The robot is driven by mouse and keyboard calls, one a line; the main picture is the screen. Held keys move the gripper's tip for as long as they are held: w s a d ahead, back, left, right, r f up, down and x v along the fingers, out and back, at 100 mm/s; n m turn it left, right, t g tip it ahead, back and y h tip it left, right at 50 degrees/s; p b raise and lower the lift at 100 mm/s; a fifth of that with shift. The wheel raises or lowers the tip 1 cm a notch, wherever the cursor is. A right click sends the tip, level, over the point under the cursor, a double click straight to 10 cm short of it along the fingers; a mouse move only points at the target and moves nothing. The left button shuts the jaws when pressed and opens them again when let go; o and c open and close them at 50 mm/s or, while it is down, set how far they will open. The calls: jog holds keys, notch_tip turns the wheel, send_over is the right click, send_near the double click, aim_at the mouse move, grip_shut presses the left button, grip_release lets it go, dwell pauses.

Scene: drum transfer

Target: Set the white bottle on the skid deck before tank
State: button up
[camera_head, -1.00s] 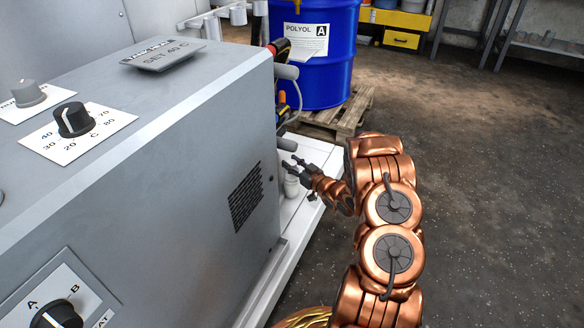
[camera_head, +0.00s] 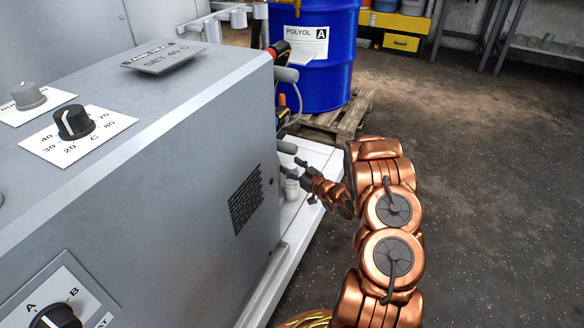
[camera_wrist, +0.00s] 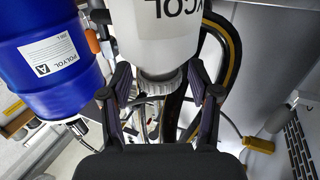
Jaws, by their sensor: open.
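The white bottle (camera_head: 291,188) stands upright on the white skid deck (camera_head: 315,158), beside the end of the grey cabinet. In the wrist view its white body (camera_wrist: 155,32) is cut off at the top edge, with part of a printed label showing. Its grey ribbed cap (camera_wrist: 160,85) lies between my fingers. My gripper (camera_head: 298,170) is open, just above the bottle in the head view. In the wrist view the two fingers (camera_wrist: 160,98) are spread on either side of the cap and neck. I cannot tell whether they touch. I cannot make out the tank for certain.
The grey cabinet (camera_head: 190,150) with dials stands close to the left of my gripper. Hoses (camera_wrist: 222,45) run behind the bottle. A blue polyol drum (camera_head: 318,70) stands on a wooden pallet (camera_head: 345,120) behind. The floor (camera_head: 480,190) to the right is clear.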

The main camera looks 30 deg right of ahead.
jog(key=s+d+p, duration=0.1)
jog(key=s+p, duration=0.2)
jog(key=s, duration=0.9)
jog(key=shift+d, duration=0.3)
jog(key=w+d+r+g+h+p, duration=0.2)
jog(key=r+g+h+p, duration=0.15)
jog(key=r+p, duration=0.4)
jog(key=w+d+r+g+h+p, duration=0.15)
jog(key=r+g+p, duration=0.3)
jog(key=r, duration=0.65)
jog(key=s+a+r+m+g+h+p, duration=0.1)
jog(key=s+a+r+g+p, duration=0.3)
jog(key=r, duration=0.6)
jog(key=s+a+r+m+h+p, duration=0.1)
jog(key=s+r+h+p, duration=0.15)
jog(key=r+p, duration=0.6)
jog(key=s+a+r+g+y+p, duration=0.3)
jog(key=s+a+r+p, duration=0.5)
jog(key=s+a+r, duration=0.5)
jog(key=s+a+r+g+y+p, duration=0.3)
jog(key=s+a+r+p, duration=0.4)
jog(key=s+a+r, duration=0.6)
jog(key=s+a+g, duration=0.1)
jog(key=s+a, duration=0.3)
jog(key=s, duration=0.2)
jog(key=shift+s+a+r+g+p, duration=0.3)
jog(key=shift+s+a+r+p, duration=0.05)
jog(key=shift+s+a+r, duration=0.05)
jog(key=shift+s, duration=0.15)
jog(key=shift+c, duration=0.4)
